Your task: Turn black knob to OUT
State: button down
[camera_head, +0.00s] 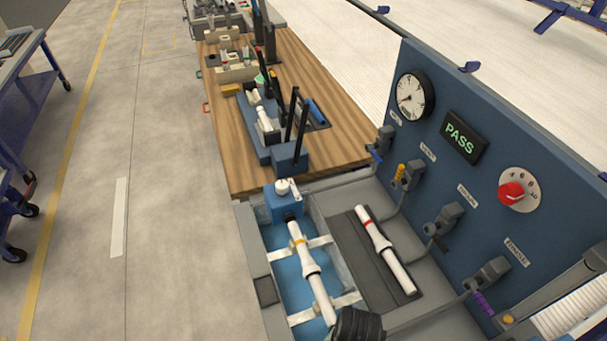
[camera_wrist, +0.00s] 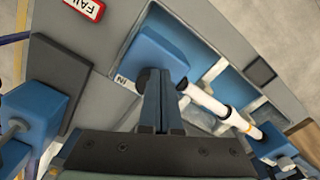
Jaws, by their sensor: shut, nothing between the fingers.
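My gripper (camera_wrist: 159,76) is shut and empty, its two dark fingers together in the wrist view. The fingertips are at a dark round part (camera_wrist: 141,80) beside a blue block (camera_wrist: 160,48). This part may be the black knob; the fingers hide most of it, and I cannot tell if they touch it. An "IN" label (camera_wrist: 122,80) is on the grey deck to its left. No "OUT" label is readable. In the head view, a black ribbed part (camera_head: 358,325) is cut by the bottom edge; I cannot tell if it is the knob.
A white pipe (camera_head: 309,263) with an orange band lies in the blue basin. Another pipe (camera_head: 388,252) with a red band lies on a dark mat. The blue panel (camera_head: 430,135) carries a gauge (camera_head: 414,97), a PASS display (camera_head: 460,138) and a red knob (camera_head: 512,193). Valves line its foot.

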jog(key=shift+f+b, duration=0.4)
jog(key=shift+f, duration=1)
jog(key=shift+w+d+r, duration=0.1)
jog(key=shift+w+d, duration=0.05)
jog(key=shift+d, duration=0.2)
jog(key=shift+s+d+p, duration=0.55)
jog(key=shift+s+p, duration=0.05)
jog(key=shift+p, duration=0.85)
jog(key=shift+s+d+p, duration=0.15)
jog(key=shift+d+p, duration=0.25)
jog(key=shift+p, duration=0.05)
jog(key=shift+s, duration=0.1)
jog(key=shift+s+a+p, duration=0.15)
jog(key=shift+s+p, duration=0.15)
jog(key=shift+p, duration=0.15)
jog(key=shift+s+r+p, duration=0.1)
jog(key=shift+r+p, duration=2.35)
jog(key=shift+r, duration=0.5)
